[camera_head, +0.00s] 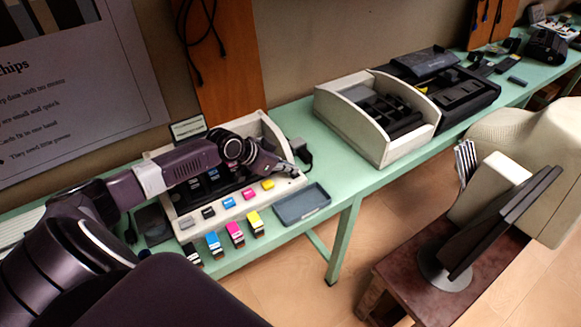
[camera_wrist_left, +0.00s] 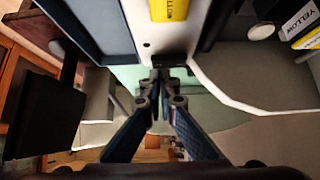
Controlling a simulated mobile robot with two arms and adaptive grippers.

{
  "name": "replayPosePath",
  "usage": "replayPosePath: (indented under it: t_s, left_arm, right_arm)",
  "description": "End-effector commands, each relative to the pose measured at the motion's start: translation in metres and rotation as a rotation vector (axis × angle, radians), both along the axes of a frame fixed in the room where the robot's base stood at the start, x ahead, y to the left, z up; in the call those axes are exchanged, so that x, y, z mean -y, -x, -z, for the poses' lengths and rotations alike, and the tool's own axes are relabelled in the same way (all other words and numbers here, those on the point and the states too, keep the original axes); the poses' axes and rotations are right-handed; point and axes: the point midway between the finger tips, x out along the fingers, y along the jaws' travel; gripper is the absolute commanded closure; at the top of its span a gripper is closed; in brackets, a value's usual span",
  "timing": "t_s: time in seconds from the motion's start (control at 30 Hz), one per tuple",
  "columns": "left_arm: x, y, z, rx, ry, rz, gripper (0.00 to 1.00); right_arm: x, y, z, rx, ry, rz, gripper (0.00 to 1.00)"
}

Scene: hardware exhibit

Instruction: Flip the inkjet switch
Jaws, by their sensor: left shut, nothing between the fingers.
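The opened cream inkjet printer (camera_head: 172,222) stands on the green table, with colour-coded parts along its front edge. My left gripper (camera_head: 292,168) is shut and empty at the printer's right end. In the left wrist view, its fingertips (camera_wrist_left: 162,78) are together, close to the printer's edge. A small dark part (camera_wrist_left: 175,60) lies just beyond the fingertips; I cannot tell whether it is the switch or whether the fingers touch it. The switch's position cannot be made out. My right gripper is not in view.
Blue, magenta and yellow cartridges (camera_head: 235,232) stand in front of the printer. A grey-blue tray (camera_head: 302,204) lies right of them. A black adapter (camera_head: 300,149) is behind the gripper. Another opened cream printer (camera_head: 355,128) stands farther right, with bare table between.

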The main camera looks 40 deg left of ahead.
Motion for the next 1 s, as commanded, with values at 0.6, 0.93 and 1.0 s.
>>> replayPosePath:
  t_s: [0.6, 0.93, 1.0]
  left_arm:
    - [0.002, 0.002, 0.012, -0.001, 0.0, 0.0, 1.0]
    - [-0.003, 0.0, 0.013, -0.003, -0.001, -0.001, 1.0]
    - [-0.006, -0.001, 0.012, -0.002, -0.002, -0.001, 1.0]
  right_arm:
    - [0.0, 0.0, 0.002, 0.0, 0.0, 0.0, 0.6]
    - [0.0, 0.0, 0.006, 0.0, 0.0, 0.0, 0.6]
    - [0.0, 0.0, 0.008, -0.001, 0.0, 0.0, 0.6]
